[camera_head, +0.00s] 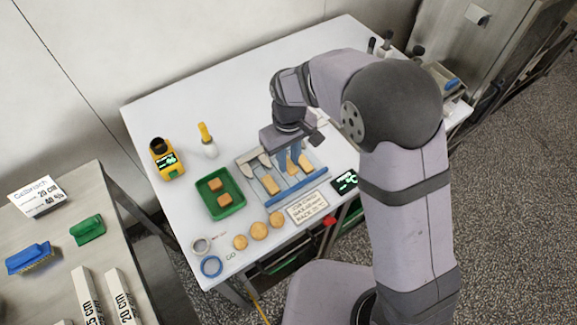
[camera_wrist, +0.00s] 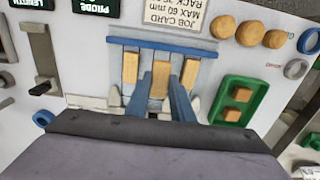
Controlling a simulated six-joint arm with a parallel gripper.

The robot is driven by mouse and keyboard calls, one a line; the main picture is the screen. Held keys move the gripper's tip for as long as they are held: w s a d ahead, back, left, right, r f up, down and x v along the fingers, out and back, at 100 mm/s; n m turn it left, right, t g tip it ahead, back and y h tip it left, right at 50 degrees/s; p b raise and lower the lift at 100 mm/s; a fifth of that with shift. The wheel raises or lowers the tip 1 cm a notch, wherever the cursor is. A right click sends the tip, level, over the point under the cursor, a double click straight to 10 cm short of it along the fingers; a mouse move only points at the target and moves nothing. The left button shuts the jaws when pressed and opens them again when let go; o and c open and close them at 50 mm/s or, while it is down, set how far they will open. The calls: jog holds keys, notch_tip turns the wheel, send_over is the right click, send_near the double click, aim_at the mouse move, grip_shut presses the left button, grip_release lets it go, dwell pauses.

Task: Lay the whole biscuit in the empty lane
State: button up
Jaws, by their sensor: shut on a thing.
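My gripper (camera_head: 291,164) is over the middle of the rack (camera_head: 283,199), which has a blue bar (camera_wrist: 162,46) along its front. In the wrist view its two blue fingers are shut on the sides of an oblong tan biscuit (camera_wrist: 160,78). This biscuit lies between two other oblong biscuits, one on the left (camera_wrist: 131,68) and one on the right (camera_wrist: 190,73) in that view. The three are roughly parallel, with gaps between them. I cannot tell whether the held biscuit touches the rack. In the head view the fingers mostly hide it.
A green tray (camera_head: 213,208) with two short biscuit pieces stands left of the rack. Three round biscuits (camera_head: 259,230) lie in front. A job card (camera_head: 307,207) and a dark display (camera_head: 344,181) are at the front right.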

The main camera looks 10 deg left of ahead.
aim_at(289, 164)
jog(key=shift+f+p, duration=0.6)
jog(key=shift+f, duration=1.75)
jog(key=shift+f, duration=0.2)
jog(key=o, duration=0.8)
jog(key=shift+r, duration=0.15)
notch_tip(289, 164, up, 12)
jog(key=b, duration=0.3)
jog(key=shift+r+b, duration=0.1)
jog(key=shift+b, duration=0.2)
